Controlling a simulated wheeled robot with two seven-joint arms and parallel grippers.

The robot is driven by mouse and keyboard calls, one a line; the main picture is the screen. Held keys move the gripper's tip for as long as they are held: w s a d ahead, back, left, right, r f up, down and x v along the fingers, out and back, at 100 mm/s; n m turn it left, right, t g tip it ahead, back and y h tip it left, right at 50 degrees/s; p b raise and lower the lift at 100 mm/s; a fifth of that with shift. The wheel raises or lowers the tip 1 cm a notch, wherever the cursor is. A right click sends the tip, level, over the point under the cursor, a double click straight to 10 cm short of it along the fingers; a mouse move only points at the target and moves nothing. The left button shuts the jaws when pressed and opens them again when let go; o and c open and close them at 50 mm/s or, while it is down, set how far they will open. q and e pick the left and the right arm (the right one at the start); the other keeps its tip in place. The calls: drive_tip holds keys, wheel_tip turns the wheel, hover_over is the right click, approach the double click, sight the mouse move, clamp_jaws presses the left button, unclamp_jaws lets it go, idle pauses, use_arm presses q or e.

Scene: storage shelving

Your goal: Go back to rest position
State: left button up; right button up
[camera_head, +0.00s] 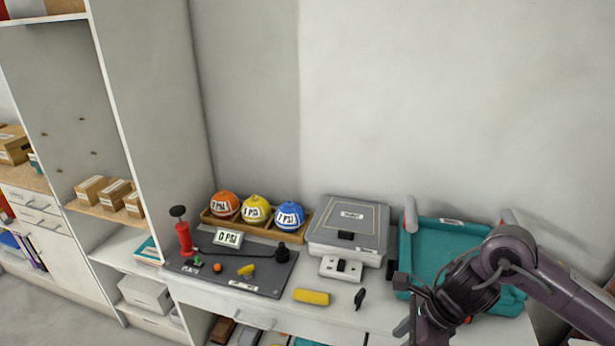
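My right arm comes in from the right edge and bends down over the front right of the white counter (375,318). Its gripper (414,322) is near the bottom edge, in front of the teal tray (440,240). The fingers are small, dark and partly cut off, so I cannot tell whether they are open or shut. No held object can be made out. My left arm and gripper are not in view.
A dark mat (200,272) carries a red pump (184,238) and small parts. Behind it, a wooden tray (262,230) holds three balls. A grey case (347,226), yellow cylinder (312,296) and small black piece (360,298) lie left of my gripper. Shelves stand left.

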drive_tip(key=w+a+f+m+t+y, duration=0.1)
drive_tip(key=w+a+f+m+y, duration=0.2)
drive_tip(key=f+m, duration=0.4)
drive_tip(key=w+a+f+m+t+y, duration=0.1)
drive_tip(key=w+a+f+m+t, duration=0.15)
drive_tip(key=w+f+m, duration=0.45)
drive_tip(key=s+d+f+m+t+h, duration=0.1)
drive_tip(key=s+d+f+m, duration=0.1)
drive_tip(key=f+m, duration=0.6)
drive_tip(key=s+d+f+m+h, duration=0.1)
drive_tip(key=s+f+m, duration=0.2)
drive_tip(key=f+m, duration=0.4)
drive_tip(key=s+d+f+m+g+h, duration=0.1)
drive_tip(key=s+d+f+m+h, duration=0.15)
drive_tip(key=s+f+m, duration=0.5)
drive_tip(key=s+d+f+m+h, duration=0.1)
drive_tip(key=s+d+f+m, duration=0.25)
drive_tip(key=s+f, duration=0.65)
drive_tip(key=s+f+m+g+h, duration=0.1)
drive_tip(key=s+f+m+g, duration=0.1)
drive_tip(key=s, duration=0.9)
drive_tip(key=s+d+f+m+g+h, duration=0.1)
drive_tip(key=s+f+m, duration=0.4)
drive_tip(key=s, duration=0.6)
drive_tip(key=shift+s+d+f+m+g+h+b, duration=0.2)
drive_tip(key=shift+s+d+m+g+h+b, duration=0.2)
drive_tip(key=shift+m, duration=0.3)
